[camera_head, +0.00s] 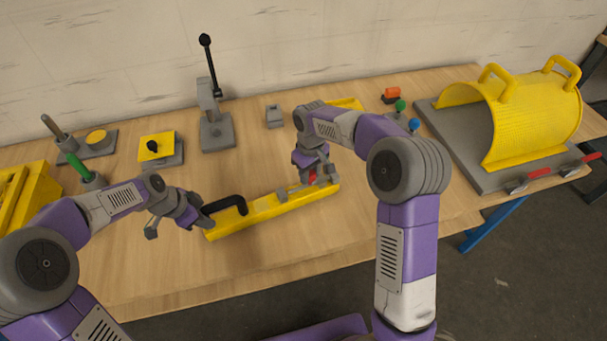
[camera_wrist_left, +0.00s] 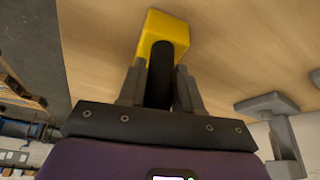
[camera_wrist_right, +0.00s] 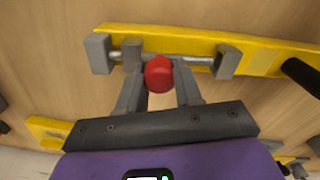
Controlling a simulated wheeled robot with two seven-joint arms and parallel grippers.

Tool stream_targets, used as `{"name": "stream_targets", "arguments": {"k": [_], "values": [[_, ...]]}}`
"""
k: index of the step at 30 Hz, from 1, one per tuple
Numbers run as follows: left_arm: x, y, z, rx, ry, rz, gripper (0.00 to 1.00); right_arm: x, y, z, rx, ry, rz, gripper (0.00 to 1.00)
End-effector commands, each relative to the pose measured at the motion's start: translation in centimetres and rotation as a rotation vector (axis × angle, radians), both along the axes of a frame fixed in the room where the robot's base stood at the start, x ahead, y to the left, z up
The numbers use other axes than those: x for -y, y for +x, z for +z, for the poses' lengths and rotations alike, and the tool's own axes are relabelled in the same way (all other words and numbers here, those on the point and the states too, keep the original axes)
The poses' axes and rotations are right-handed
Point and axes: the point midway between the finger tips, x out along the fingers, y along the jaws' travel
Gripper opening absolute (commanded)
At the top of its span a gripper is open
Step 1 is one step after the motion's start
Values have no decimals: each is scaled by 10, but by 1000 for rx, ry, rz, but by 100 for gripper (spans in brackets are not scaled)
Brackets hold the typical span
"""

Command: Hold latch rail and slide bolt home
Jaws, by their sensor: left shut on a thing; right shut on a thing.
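The latch rail (camera_head: 268,208) is a long yellow bar lying on the wooden bench, with a black handle (camera_head: 228,203) at its left end. My left gripper (camera_head: 204,214) is shut on this handle; the left wrist view shows the handle (camera_wrist_left: 160,75) between the fingers. A silver bolt (camera_wrist_right: 192,59) runs along the rail through grey blocks, with a red knob (camera_wrist_right: 159,75) on it. My right gripper (camera_head: 313,170) is shut on the red knob. In the right wrist view the bolt reaches toward the grey end block (camera_wrist_right: 98,53); whether it enters the block is unclear.
A grey toggle clamp (camera_head: 214,125) with a tall black lever stands behind the rail. A yellow mesh guard (camera_head: 535,115) on a grey plate is at the right. Green-handled (camera_head: 78,166) and yellow parts are at the left. The bench front is clear.

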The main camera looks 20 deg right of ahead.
Motion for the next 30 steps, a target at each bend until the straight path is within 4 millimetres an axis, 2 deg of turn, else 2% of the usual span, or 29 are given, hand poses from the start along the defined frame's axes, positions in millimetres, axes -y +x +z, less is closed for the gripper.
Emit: {"name": "stream_targets", "arguments": {"k": [4, 5, 9, 20, 23, 30], "values": [[-4, 1, 0, 1, 3, 6, 0, 4, 0, 0, 1, -6, -4, 0], [-4, 1, 0, 1, 4, 7, 0, 4, 0, 0, 1, -6, -4, 37], [-4, 1, 0, 1, 4, 7, 0, 4, 0, 0, 1, -6, -3, 59], [-3, 1, 0, 1, 3, 5, 0, 2, 1, 4, 2, -4, -2, 60], [-2, 1, 0, 1, 2, 4, 0, 2, 1, 15, 5, -3, -2, 60], [-2, 0, 0, 0, 1, 4, 0, 2, 1, 65, 6, -4, -3, 60]]}}
